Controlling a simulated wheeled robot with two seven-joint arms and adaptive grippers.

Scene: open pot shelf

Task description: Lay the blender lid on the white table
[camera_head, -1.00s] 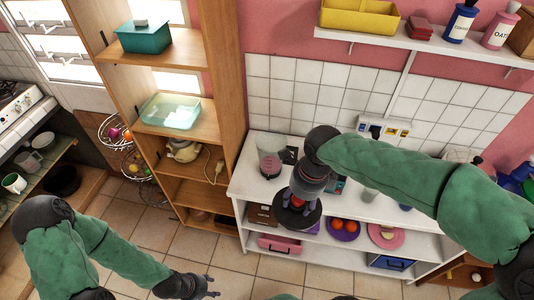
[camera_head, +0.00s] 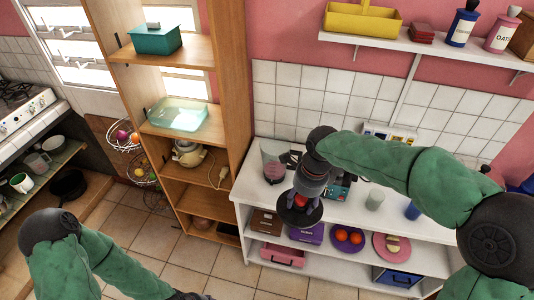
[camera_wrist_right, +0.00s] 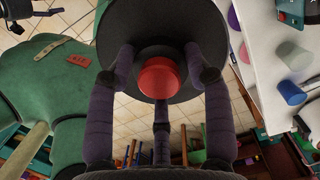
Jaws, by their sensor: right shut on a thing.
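The blender lid is a dark round disc (camera_head: 299,214) with a red knob; it also shows large in the right wrist view (camera_wrist_right: 150,28). My right gripper (camera_head: 304,197) is shut on its red knob, with the dark fingers around it. The lid hangs roughly level, and floor tiles show past it in the wrist view. In the head view it overlaps the front edge of the white table (camera_head: 250,187). The table top lies to the right in the wrist view. My left gripper (camera_head: 190,296) is mostly cut off at the bottom edge.
A clear blender jug (camera_head: 273,163) stands on the table's left end. A grey cup (camera_head: 375,199) and a blue cup (camera_head: 413,211) stand further right. The lower shelf holds a purple plate (camera_head: 347,238) with orange fruit. A wooden shelf unit (camera_head: 236,90) stands to the left.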

